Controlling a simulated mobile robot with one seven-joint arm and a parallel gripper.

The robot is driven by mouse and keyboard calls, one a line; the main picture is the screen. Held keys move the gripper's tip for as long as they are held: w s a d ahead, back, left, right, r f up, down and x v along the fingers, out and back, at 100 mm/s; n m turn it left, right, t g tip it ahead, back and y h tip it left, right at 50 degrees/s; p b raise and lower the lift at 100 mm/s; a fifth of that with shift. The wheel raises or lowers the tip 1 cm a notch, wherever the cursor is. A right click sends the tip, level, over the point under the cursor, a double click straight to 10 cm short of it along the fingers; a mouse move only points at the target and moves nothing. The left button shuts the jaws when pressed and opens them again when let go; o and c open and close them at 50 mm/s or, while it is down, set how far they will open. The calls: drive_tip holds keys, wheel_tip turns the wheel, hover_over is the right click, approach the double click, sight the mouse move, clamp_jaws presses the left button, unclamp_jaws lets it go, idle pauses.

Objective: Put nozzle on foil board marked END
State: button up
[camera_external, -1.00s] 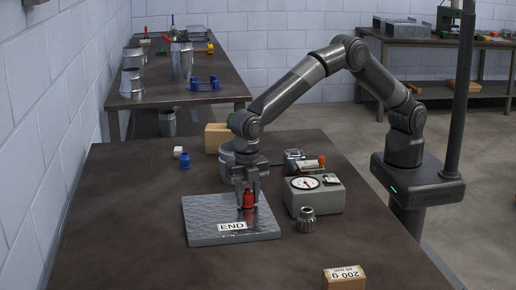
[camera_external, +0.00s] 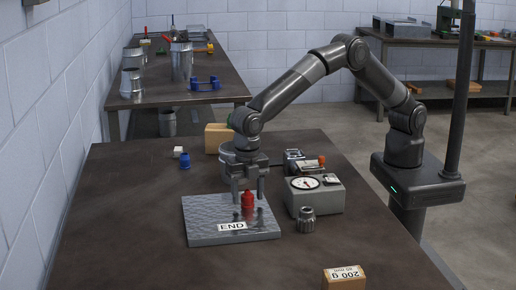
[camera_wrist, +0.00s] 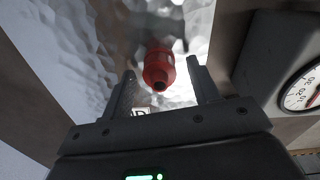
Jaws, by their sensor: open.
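The foil board (camera_external: 205,216) lies flat on the table with a white END label on its front edge. A red nozzle (camera_external: 247,200) stands upright on the board, right of its middle. It also shows in the wrist view (camera_wrist: 159,70), between and just beyond the fingertips. My gripper (camera_external: 248,196) is open above and around the nozzle, with a gap on each side of it; in the wrist view my two fingers (camera_wrist: 160,84) stand apart.
A grey box with a dial (camera_external: 314,196) stands close to the board's right, with a grey ribbed part (camera_external: 306,220) in front. A blue piece (camera_external: 185,161) and a white cube (camera_external: 178,151) lie behind the board. A 200 g block (camera_external: 344,278) sits at the front. The table's left front is clear.

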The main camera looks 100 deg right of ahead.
sight(247, 190)
wheel_tip(247, 190, up, 11)
drive_tip(key=s+d+r+m+t, duration=0.1)
drive_tip(key=s+d+r+m, duration=0.5)
drive_tip(key=d+r, duration=0.45)
drive_tip(key=s+d+r+m+t, duration=0.2)
drive_tip(key=s+d+r+m, duration=0.15)
drive_tip(key=s+d, duration=0.55)
drive_tip(key=s+d+r+m+t, duration=0.15)
drive_tip(key=s+d+m, duration=0.4)
drive_tip(key=s, duration=0.65)
drive_tip(key=s+d+f+m, duration=0.2)
drive_tip(key=s, duration=0.4)
drive_tip(key=s+d+f+m+t, duration=0.1)
drive_tip(key=s+d+f+m, duration=0.2)
drive_tip(key=s, duration=0.3)
drive_tip(key=shift+s+f+m, duration=0.2)
drive_tip(key=shift+s+m, duration=0.05)
drive_tip(key=shift+m, duration=0.05)
